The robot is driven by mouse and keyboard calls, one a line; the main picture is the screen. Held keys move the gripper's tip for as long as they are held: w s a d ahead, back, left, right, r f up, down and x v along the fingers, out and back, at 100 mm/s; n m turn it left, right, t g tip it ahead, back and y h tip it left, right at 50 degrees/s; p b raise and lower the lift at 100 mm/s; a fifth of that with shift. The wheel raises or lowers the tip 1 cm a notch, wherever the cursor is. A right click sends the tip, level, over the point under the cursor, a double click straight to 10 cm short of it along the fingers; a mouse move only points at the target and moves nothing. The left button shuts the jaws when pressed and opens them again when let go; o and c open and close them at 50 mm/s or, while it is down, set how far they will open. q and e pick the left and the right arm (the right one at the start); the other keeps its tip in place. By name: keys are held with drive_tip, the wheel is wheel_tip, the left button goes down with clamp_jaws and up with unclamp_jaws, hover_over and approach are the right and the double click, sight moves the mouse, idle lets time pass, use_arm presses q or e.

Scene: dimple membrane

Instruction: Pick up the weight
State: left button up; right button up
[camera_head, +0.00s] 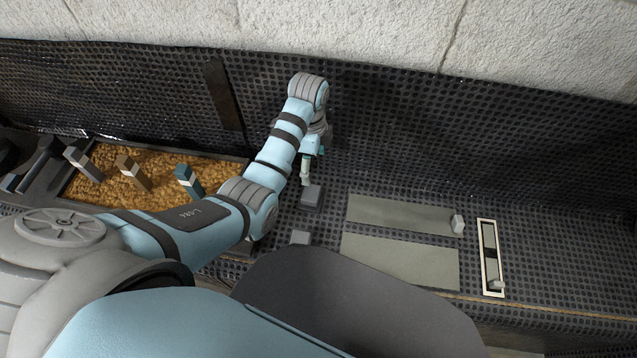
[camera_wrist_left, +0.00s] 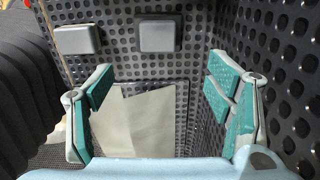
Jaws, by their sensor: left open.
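No thing is labelled as the weight, so I cannot tell for sure which it is. Two dark grey blocks stand near my left gripper: a farther block (camera_head: 311,196) and a nearer block (camera_head: 300,238). Both blocks show in the left wrist view, one at left (camera_wrist_left: 77,40) and one at centre (camera_wrist_left: 159,33). A small pale faceted piece (camera_head: 458,223) sits at the right end of the farther grey-green strip (camera_head: 395,214). My left gripper (camera_head: 309,172) is over the area by the farther block.
A nearer grey-green strip (camera_head: 400,262) lies beside the first. A narrow pale-framed slot (camera_head: 483,240) is at right. A tray of golden granules (camera_head: 150,160) with several upright handles is at left. A perforated black wall (camera_head: 420,120) rises behind.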

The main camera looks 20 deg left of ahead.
use_arm(q)
drive_tip(key=b, duration=0.3)
hover_over(311, 192)
wheel_tip(311, 192, down, 7)
drive_tip(key=shift+s+d+f, duration=0.1)
drive_tip(key=shift+s+d, duration=0.05)
wheel_tip(311, 192, down, 7)
drive_tip(key=b, duration=0.3)
drive_tip(key=shift+b, duration=0.35)
use_arm(e)
wheel_tip(311, 192, down, 6)
drive_tip(key=shift+s+f, duration=0.25)
drive_tip(key=shift+s, duration=0.2)
use_arm(q)
drive_tip(key=shift+c, duration=0.4)
use_arm(e)
drive_tip(key=shift+d, duration=0.1)
use_arm(q)
drive_tip(key=c, duration=1.6)
clamp_jaws()
drive_tip(key=shift+r, duration=0.25)
